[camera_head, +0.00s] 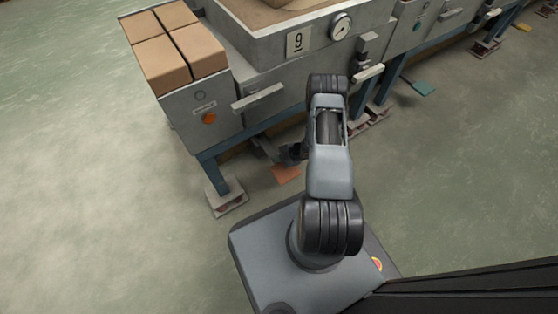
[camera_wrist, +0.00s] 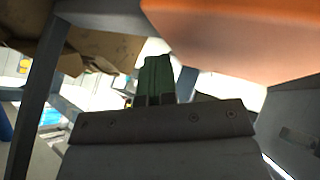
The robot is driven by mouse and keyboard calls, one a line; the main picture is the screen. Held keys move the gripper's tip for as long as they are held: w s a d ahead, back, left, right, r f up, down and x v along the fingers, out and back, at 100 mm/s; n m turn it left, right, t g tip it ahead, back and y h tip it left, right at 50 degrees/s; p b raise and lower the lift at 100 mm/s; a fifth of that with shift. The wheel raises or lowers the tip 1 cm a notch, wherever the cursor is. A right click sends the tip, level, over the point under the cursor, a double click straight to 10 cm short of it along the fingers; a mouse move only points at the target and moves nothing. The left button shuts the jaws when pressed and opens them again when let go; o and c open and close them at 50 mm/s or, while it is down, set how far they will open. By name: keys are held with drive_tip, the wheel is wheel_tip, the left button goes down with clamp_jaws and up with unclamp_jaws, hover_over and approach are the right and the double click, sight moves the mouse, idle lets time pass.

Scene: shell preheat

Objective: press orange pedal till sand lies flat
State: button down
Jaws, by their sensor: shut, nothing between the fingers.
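The orange pedal (camera_head: 286,174) is low to the floor under the front of the machine marked 9. In the wrist view the orange pedal (camera_wrist: 240,35) fills the upper right, very close. My gripper (camera_wrist: 157,75) is shut and empty, with its fingers to the left of the pedal in that view. In the head view my gripper (camera_head: 292,153) is dark and partly hidden at the machine's underside, just beyond the pedal. I cannot tell whether it touches the pedal. Tan sand (camera_head: 258,14) shows in the machine's tub at the top edge. Most of it is cut off.
Several tan blocks (camera_head: 175,48) sit on the machine's left end, above an orange button (camera_head: 209,118). A gauge (camera_head: 341,27) and a handle (camera_head: 258,97) are on the front. A blue leg (camera_head: 213,172) stands left of the pedal. A teal pedal (camera_head: 424,88) lies farther right. The left floor is clear.

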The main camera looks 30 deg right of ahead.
sight(281, 163)
drive_tip(key=shift+s+f+b, duration=0.15)
drive_tip(key=shift+f+b, duration=0.3)
drive_tip(key=shift+f, duration=0.5)
drive_tip(key=shift+s+f+b, duration=0.15)
drive_tip(key=shift+f+b, duration=0.25)
drive_tip(key=shift+f, duration=0.5)
idle(1.2)
drive_tip(key=shift+r, duration=0.1)
drive_tip(key=shift+a+r+p, duration=0.1)
drive_tip(key=shift+r+p, duration=2)
drive_tip(key=shift+r, duration=0.5)
drive_tip(key=shift+w+r, duration=0.2)
drive_tip(key=shift+r, duration=0.1)
drive_tip(key=shift+r, duration=0.15)
drive_tip(key=r+p, duration=0.4)
drive_tip(key=shift+w+r, duration=0.2)
drive_tip(key=shift+r, duration=0.2)
